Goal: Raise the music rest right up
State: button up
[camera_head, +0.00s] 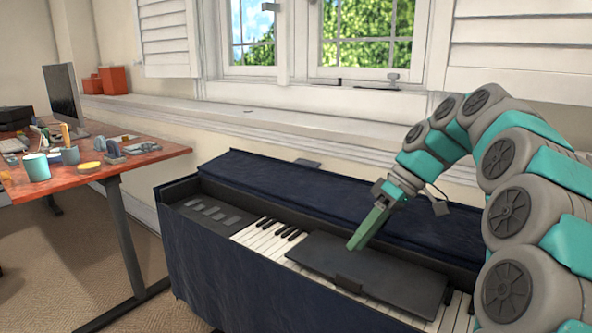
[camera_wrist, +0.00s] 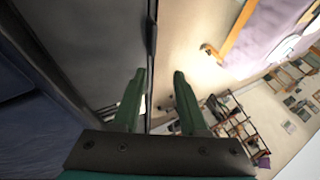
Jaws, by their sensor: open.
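The music rest (camera_head: 385,278) is a flat dark panel lying low over the piano keys in the head view, with a small tab on its front edge. My gripper (camera_head: 356,244) has green fingers pointing down at the rest's left part; I cannot tell whether they touch it. In the wrist view my gripper (camera_wrist: 158,74) is open, its two fingers apart. A dark panel, apparently the music rest (camera_wrist: 95,45), fills the upper left there, and its edge with a tab runs up between the fingers. Nothing is visibly held.
The dark blue piano (camera_head: 225,275) stands below a window sill (camera_head: 250,120). White keys (camera_head: 265,238) show left of the rest. A cluttered desk (camera_head: 95,178) with a monitor (camera_head: 62,92) and mugs is at the left. Carpeted floor lies between desk and piano.

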jog(key=shift+s+a+r, duration=0.55)
jog(key=shift+s+a, duration=0.05)
jog(key=shift+s, duration=0.2)
jog(key=shift+s+a+r, duration=0.5)
jog(key=shift+s+a, duration=0.1)
jog(key=shift+s, duration=0.2)
jog(key=s+a+f+m+h, duration=0.1)
jog(key=s+f+m+h, duration=0.1)
jog(key=s+f, duration=0.35)
jog(key=s+a+f+m+h, duration=0.1)
jog(key=s+f+m, duration=0.15)
jog(key=s, duration=0.65)
jog(key=s+d+f+m+h, duration=0.2)
jog(key=s+d+f, duration=0.1)
jog(key=s+f, duration=0.2)
jog(key=s+d+f+m+h, duration=0.1)
jog(key=s+d+f+m, duration=0.2)
jog(key=s+f, duration=0.3)
jog(key=s, duration=0.4)
jog(key=shift+d+f+h, duration=0.25)
jog(key=shift+f+h, duration=0.05)
jog(key=shift+h, duration=0.1)
jog(key=shift+s, duration=0.1)
jog(key=shift+c, duration=0.2)
grip_shut()
